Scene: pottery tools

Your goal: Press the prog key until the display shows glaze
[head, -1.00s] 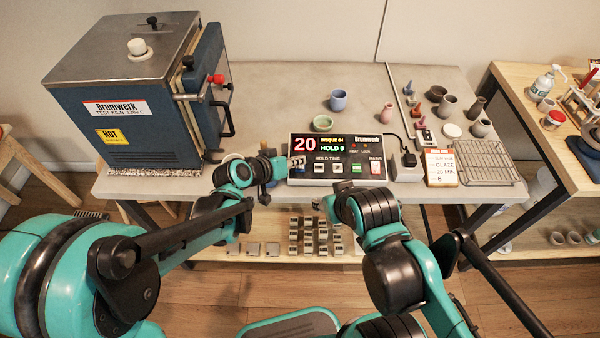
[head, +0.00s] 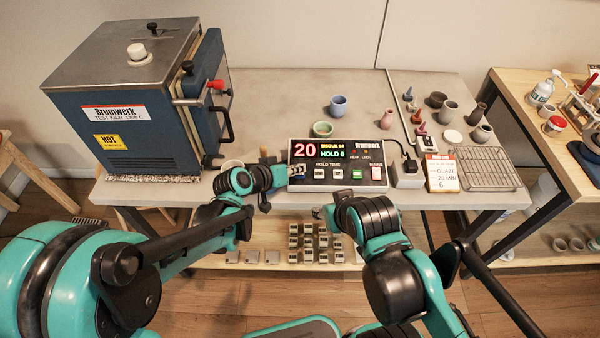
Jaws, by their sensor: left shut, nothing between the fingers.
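The kiln controller (head: 338,182) lies on the grey table near its front edge. Its display (head: 319,150) reads 20 in red, Bisque 04 in yellow and Hold 0 in green. Two pale keys under "Hold time" (head: 328,173), a green key (head: 357,174) and a mains switch (head: 376,173) show. I cannot make out a prog label; the panel's lower left is covered by my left gripper (head: 296,170). That gripper is shut and empty, its tip at the panel's left side; contact cannot be told. My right gripper (head: 320,212) is in front of the table edge, its fingers unclear.
A glaze card (head: 441,173) and a wire rack (head: 488,168) are right of the controller. A green bowl (head: 323,129) and a blue cup (head: 338,105) stand behind it. The kiln (head: 140,105) fills the left. Several small blocks sit on the lower shelf.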

